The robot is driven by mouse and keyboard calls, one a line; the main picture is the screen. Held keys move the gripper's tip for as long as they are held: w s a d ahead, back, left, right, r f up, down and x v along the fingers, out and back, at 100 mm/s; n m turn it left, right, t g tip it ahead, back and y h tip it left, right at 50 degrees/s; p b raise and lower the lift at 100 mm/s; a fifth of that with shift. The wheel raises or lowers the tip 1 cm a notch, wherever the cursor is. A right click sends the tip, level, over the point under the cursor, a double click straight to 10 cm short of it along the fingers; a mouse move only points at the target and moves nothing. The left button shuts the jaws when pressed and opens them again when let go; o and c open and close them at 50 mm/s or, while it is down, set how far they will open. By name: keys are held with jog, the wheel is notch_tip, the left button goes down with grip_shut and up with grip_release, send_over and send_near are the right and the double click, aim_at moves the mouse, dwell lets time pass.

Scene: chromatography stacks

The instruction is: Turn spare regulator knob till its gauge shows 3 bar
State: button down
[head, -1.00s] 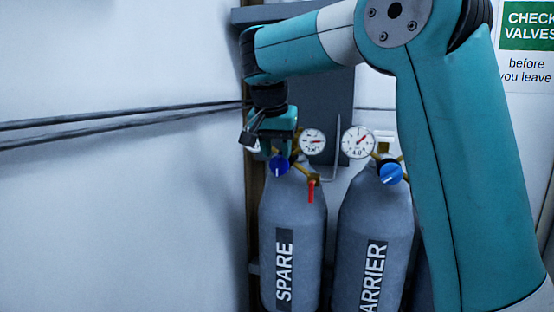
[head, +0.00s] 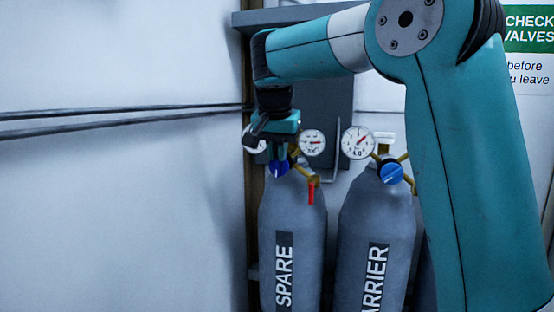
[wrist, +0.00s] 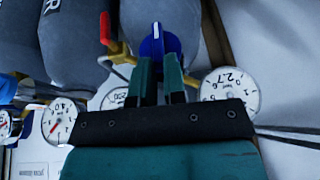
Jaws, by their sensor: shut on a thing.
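The grey SPARE cylinder (head: 270,225) stands left of centre in the head view. Its blue regulator knob (head: 279,168) is also in the wrist view (wrist: 153,46), with a white mark at its far end. My gripper (wrist: 159,65) has its two teal fingers closed on the sides of the knob. In the head view my gripper (head: 279,152) reaches down to the knob from above. One gauge (wrist: 230,90) beside the knob appears to read about 2.7, tilted in the wrist view; in the head view my wrist partly hides it. Another spare gauge (head: 312,142) is on the right.
The CARRIER cylinder (head: 375,240), with its blue knob (head: 391,173) and gauge marked 4.0 (head: 357,142), stands close on the right. A red lever (head: 311,193) hangs beside the spare knob. Dark pipes (head: 120,117) run along the left wall.

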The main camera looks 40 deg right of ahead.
jog(key=shift+s+d+f+b, duration=0.15)
jog(key=shift+f+b, duration=0.5)
jog(key=shift+b, duration=0.45)
jog(key=shift+r+t+y+b, duration=0.1)
jog(key=shift+t+y+b, duration=0.2)
jog(key=shift+r, duration=0.1)
jog(key=c, duration=1.2)
grip_release()
jog(key=shift+r, duration=0.2)
jog(key=shift+r, duration=0.1)
